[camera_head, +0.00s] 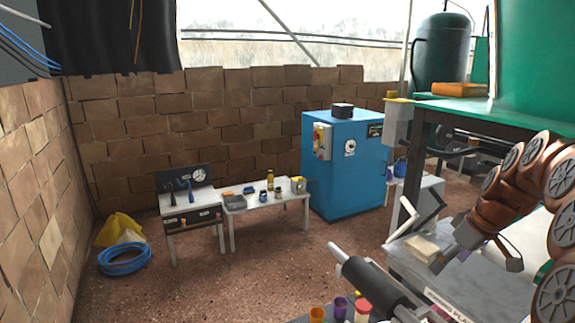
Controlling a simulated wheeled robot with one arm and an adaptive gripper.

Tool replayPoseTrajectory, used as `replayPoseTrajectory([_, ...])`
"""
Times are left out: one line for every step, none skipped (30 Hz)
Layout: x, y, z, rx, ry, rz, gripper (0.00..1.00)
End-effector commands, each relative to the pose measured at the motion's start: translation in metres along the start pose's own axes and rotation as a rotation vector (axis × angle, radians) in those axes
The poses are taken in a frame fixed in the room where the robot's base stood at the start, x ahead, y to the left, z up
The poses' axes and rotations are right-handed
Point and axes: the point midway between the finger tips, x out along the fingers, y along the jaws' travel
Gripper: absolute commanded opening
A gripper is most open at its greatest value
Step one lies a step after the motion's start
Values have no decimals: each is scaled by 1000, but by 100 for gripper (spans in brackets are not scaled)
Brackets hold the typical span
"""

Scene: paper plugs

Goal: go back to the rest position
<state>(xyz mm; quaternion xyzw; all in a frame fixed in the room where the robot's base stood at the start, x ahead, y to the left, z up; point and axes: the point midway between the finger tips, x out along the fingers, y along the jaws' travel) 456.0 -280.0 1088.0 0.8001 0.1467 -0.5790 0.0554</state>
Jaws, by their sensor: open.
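My gripper (476,260) is at the right, at the end of my copper-brown arm with grey round joint covers. Its grey fingers are spread apart and I see nothing between them. It hangs over or in front of the grey surface (405,262) of a machine at the right. A pale block or stack (422,248) lies on that surface, just left of the gripper. I cannot tell the gap between the fingers and the surface. No paper plug is clearly visible.
A dark roller (375,284) with a pale end juts out at bottom centre-right. Beside it stand an orange cup (317,314), a purple cup (340,308) and a red-topped container (362,307). A blue cabinet (345,165) and small tables stand behind. The floor at centre-left is clear.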

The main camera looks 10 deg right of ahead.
Motion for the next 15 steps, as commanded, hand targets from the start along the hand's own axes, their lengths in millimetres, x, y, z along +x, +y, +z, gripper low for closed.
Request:
replayPoseTrajectory([1,-16,-4,-4,-10,-7,95])
replayPoseTrajectory([2,-26,-6,-3,-18,-12,95])
replayPoseTrajectory([5,-41,-7,1,-32,-21,95])
replayPoseTrajectory([7,-53,-8,3,-45,-30,95])
replayPoseTrajectory([9,-66,-8,6,-57,-36,95])
replayPoseTrajectory([11,-84,-9,10,-72,-42,95])
replayPoseTrajectory([12,-98,-8,15,-86,-48,95])
replayPoseTrajectory([16,-113,-6,21,-103,-54,95])
replayPoseTrajectory([18,-130,-3,28,-123,-58,95])
replayPoseTrajectory([19,-143,0,34,-137,-59,95])
replayPoseTrajectory([21,-156,4,40,-154,-61,95])
replayPoseTrajectory([24,-173,10,49,-175,-63,95])
replayPoseTrajectory([25,-184,14,57,-189,-62,95])
replayPoseTrajectory([26,-196,19,64,-204,-61,95])
replayPoseTrajectory([28,-211,27,74,-225,-59,95])
